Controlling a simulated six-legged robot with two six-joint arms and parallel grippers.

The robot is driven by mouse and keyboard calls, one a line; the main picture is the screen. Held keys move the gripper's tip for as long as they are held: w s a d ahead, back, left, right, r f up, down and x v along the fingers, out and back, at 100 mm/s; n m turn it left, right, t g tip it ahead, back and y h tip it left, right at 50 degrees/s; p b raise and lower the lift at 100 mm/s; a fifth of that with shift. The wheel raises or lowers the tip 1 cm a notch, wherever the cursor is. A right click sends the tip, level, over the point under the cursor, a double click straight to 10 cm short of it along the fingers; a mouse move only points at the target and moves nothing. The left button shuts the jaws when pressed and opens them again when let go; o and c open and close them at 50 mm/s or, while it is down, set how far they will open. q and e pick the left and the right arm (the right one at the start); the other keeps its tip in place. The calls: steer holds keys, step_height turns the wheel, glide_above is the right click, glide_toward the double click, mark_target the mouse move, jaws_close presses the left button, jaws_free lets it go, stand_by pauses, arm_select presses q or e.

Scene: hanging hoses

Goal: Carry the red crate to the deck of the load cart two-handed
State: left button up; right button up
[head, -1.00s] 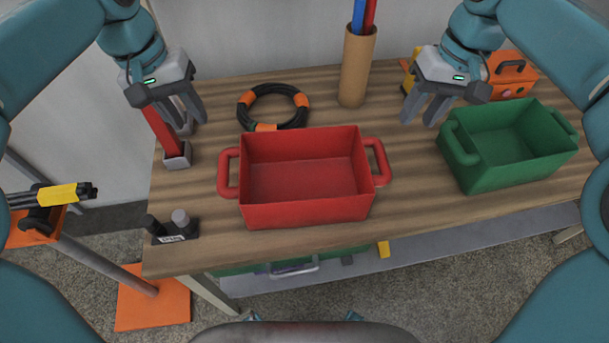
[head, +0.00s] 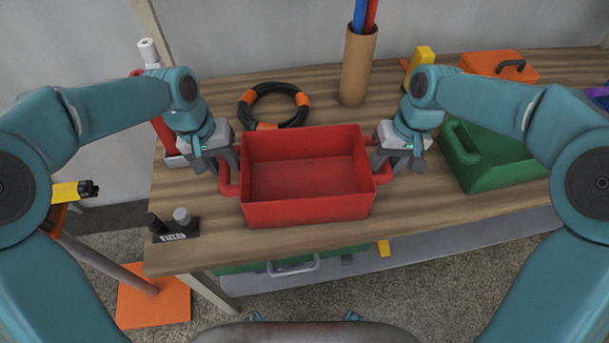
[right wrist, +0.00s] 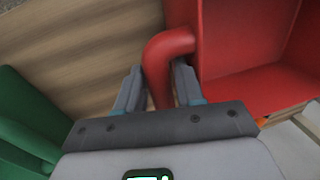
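The red crate (head: 305,205) stands upright and empty on the wooden table, with a loop handle on each side. My left gripper (head: 229,168) is at the crate's left handle (head: 226,188), its fingers apart and partly hiding the handle. My right gripper (head: 383,165) is at the right handle (head: 384,178). In the right wrist view, the open fingers of my right gripper (right wrist: 158,88) stand on either side of the red handle (right wrist: 165,50), with a small gap visible. I cannot make out the load cart in these views.
A green crate (head: 490,175) stands to the right on the table (head: 420,205). A black and orange hose coil (head: 272,105) and a cardboard tube (head: 357,65) are behind the red crate. A small black holder (head: 176,233) sits at the front left.

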arm_select(q)
steer(key=shift+d+f, duration=0.15)
steer(key=shift+f, duration=0.15)
arm_select(e)
steer(key=shift+f, duration=0.3)
arm_select(q)
jaws_close()
arm_select(e)
jaws_close()
arm_select(q)
steer(key=shift+r, duration=0.1)
arm_select(e)
steer(key=shift+r, duration=0.1)
